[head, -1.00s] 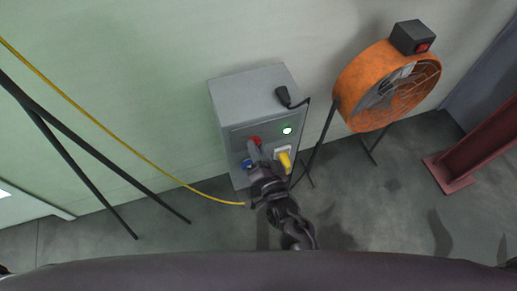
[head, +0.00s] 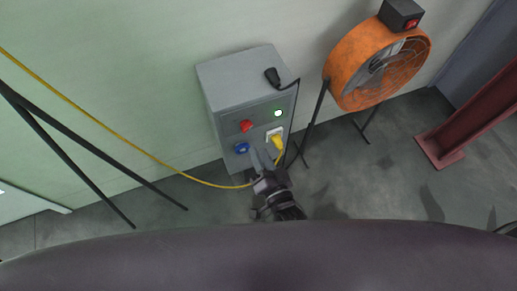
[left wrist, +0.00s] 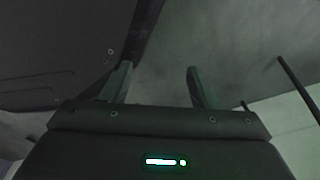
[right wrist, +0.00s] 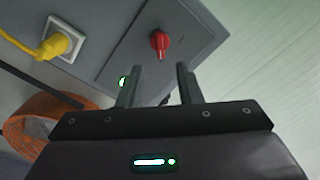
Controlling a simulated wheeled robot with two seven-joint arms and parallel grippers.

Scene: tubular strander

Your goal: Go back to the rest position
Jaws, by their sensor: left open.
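My right gripper (head: 262,160) is in front of the lower part of a grey control box (head: 235,78), below its red knob (head: 246,126). In the right wrist view the right gripper (right wrist: 157,88) has its two fingers apart with nothing between them. The red knob (right wrist: 159,42) shows beyond the fingertips, apart from them. My left gripper (left wrist: 155,78) is seen only in the left wrist view. Its fingers are apart and empty, with grey floor beyond. My left arm is not seen in the head view.
A blue knob (head: 242,148), a lit green lamp (head: 278,113) and a yellow plug (head: 278,142) are on the box front. A yellow cable (head: 122,140) runs along the wall. An orange fan (head: 342,72) and a red beam (head: 470,128) stand right, black stand legs (head: 75,140) left.

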